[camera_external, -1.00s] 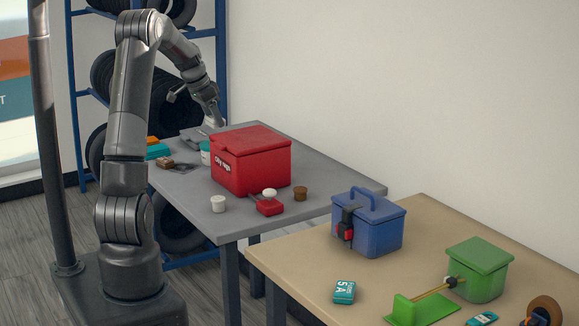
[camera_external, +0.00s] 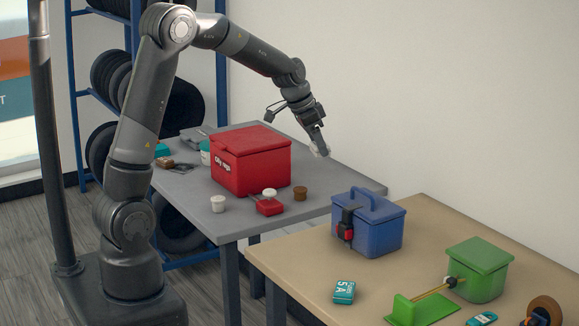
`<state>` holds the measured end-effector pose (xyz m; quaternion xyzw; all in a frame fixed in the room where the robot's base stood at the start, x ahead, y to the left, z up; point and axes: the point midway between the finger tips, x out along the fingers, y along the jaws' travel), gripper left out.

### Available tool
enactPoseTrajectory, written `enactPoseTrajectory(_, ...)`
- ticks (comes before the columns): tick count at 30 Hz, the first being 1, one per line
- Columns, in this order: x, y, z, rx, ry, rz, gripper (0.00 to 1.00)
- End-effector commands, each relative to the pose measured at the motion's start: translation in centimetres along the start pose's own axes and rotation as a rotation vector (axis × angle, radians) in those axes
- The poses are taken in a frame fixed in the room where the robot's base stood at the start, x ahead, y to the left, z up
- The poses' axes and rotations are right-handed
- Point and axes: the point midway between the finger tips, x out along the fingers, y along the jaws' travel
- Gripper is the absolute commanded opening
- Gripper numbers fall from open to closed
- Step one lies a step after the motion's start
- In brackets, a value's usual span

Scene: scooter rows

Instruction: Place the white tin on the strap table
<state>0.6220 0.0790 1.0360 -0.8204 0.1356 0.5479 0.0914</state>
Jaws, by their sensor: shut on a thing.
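My gripper (camera_external: 316,140) is raised at the back, beyond and to the right of the red box. It is shut on a small whitish thing that looks like the white tin (camera_external: 322,149); the fingers hide part of it. The tin is in front of the pale wall and appears over the far edge of the grey table (camera_external: 338,188). The tan table (camera_external: 290,256) at the right bears a blue box (camera_external: 378,234) with a black strap and red buckle, so it looks like the strap table.
The grey table bears a red box (camera_external: 250,165), a white cup (camera_external: 218,203) and a brown jar (camera_external: 300,193). On the tan table are a green box (camera_external: 480,268) and a teal pack (camera_external: 344,292). Bare tan surface shows left of the blue box and between the boxes.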

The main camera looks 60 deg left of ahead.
Motion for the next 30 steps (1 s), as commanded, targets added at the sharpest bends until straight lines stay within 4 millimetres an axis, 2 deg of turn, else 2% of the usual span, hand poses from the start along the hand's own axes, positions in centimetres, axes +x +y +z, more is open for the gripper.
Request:
enactPoseTrajectory(1,0.2,2.0,-0.7,0.02,0.0,0.008,0.33)
enactPoseTrajectory(6,0.7,7.7,-2.0,0.063,0.001,0.026,0.33)
enactPoseTrajectory(13,1.0,15.3,-3.0,0.122,0.001,0.051,0.33)
enactPoseTrajectory(20,1.0,22.7,-2.9,0.18,0.001,0.075,0.33)
enactPoseTrajectory(30,0.2,33.1,-1.2,0.268,0.001,0.111,0.33)
